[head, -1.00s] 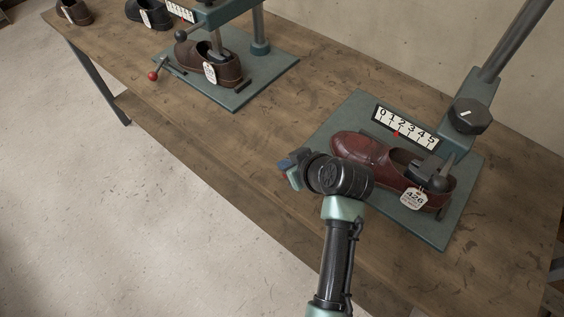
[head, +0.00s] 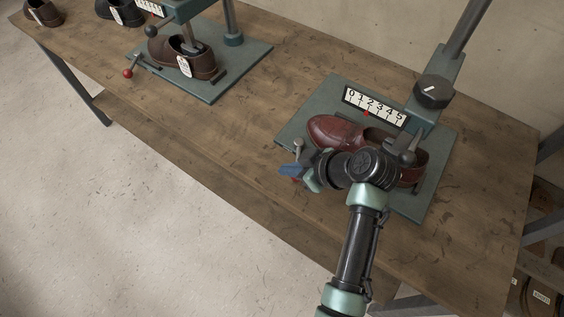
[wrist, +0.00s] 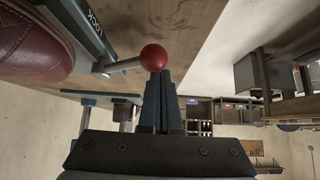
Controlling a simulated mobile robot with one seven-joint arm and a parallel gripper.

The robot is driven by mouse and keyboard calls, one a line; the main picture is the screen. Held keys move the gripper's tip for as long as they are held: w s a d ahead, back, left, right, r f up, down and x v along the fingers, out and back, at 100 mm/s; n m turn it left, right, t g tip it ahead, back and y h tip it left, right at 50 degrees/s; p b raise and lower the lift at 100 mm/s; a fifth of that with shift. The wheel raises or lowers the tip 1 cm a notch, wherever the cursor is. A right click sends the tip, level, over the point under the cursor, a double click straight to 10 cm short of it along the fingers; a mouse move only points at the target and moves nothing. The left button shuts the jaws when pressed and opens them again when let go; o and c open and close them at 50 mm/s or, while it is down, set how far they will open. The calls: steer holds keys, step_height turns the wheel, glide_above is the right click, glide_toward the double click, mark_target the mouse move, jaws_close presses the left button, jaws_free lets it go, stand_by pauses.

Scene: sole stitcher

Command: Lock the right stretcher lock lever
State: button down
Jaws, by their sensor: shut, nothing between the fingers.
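The right stretcher lock lever shows in the wrist view as a metal rod (wrist: 117,67) ending in a red ball knob (wrist: 153,57). A dark plate lettered LOCK (wrist: 97,22) lies beside its inner end. My gripper (wrist: 161,76) is shut and empty, its fingertips right at the ball; I cannot tell whether they touch it. In the head view my gripper (head: 289,170) is at the front left of the right station's green base plate (head: 333,88), and a sliver of red shows beside it. The reddish-brown shoe (head: 334,132) sits on this station, partly hidden by my arm.
A number scale (head: 374,107) and a post with a black knob (head: 433,91) stand behind the shoe. The left station holds a brown shoe (head: 203,65) and its own red-knobbed lever (head: 127,73). The wooden bench (head: 250,115) between the stations is clear.

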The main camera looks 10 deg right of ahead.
steer(key=shift+s+d, duration=0.15)
steer(key=shift+d, duration=0.25)
steer(key=shift+s+d, duration=0.1)
steer(key=shift+d, duration=0.05)
stand_by(0.4)
steer(key=shift+a, duration=0.35)
steer(key=a, duration=0.1)
steer(key=w+a+p, duration=0.1)
steer(key=shift+a+r, duration=0.35)
steer(key=shift+r, duration=0.05)
steer(key=shift+s+d+r, duration=0.15)
steer(key=shift+d+r, duration=0.05)
steer(key=shift+r, duration=0.45)
steer(key=s+d+r, duration=0.1)
steer(key=d+r, duration=0.4)
steer(key=r, duration=0.1)
steer(key=shift+d, duration=0.25)
steer(key=shift+w+r, duration=0.1)
